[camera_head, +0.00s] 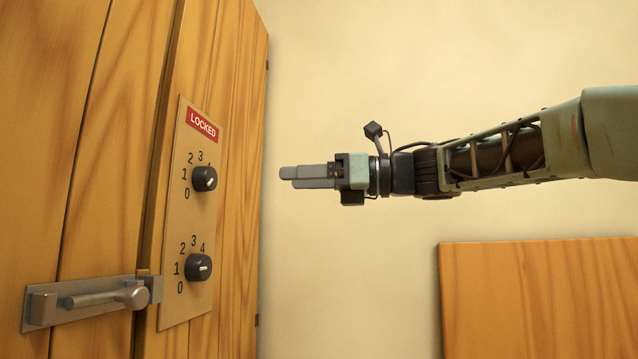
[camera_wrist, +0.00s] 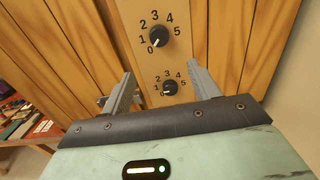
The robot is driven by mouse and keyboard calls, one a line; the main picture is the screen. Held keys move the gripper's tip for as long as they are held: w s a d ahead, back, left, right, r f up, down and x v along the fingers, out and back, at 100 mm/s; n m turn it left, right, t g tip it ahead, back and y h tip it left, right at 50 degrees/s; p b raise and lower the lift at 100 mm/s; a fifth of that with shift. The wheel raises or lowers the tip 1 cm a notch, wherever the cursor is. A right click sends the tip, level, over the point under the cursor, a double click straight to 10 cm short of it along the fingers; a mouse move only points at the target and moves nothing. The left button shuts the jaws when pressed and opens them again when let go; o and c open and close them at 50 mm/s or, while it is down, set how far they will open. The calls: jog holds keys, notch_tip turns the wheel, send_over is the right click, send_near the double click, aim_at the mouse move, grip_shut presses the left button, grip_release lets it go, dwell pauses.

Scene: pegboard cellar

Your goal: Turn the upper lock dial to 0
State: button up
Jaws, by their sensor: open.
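The upper lock dial (camera_head: 204,178) is a round black knob on a tan plate, with numbers around it. It also shows in the wrist view (camera_wrist: 159,39), where its pale mark seems to point lower left, near 0; the exact setting is too small to be sure of. The lower dial (camera_head: 198,267) is a like knob below it, also in the wrist view (camera_wrist: 170,88). My gripper (camera_head: 288,178) is open and empty, level with the upper dial and clear of the plate. In the wrist view its fingers (camera_wrist: 162,72) stand apart with the lower dial between them.
A red LOCKED label (camera_head: 202,124) is at the plate's top. A metal slide bolt (camera_head: 90,299) juts from the wooden door at lower left. A wooden panel (camera_head: 540,300) stands at lower right. A cluttered table (camera_wrist: 30,130) shows at the wrist view's left. Space between gripper and plate is free.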

jog(key=d, duration=0.2)
jog(key=shift+s+d, duration=0.1)
jog(key=shift+d, duration=0.2)
dwell(0.3)
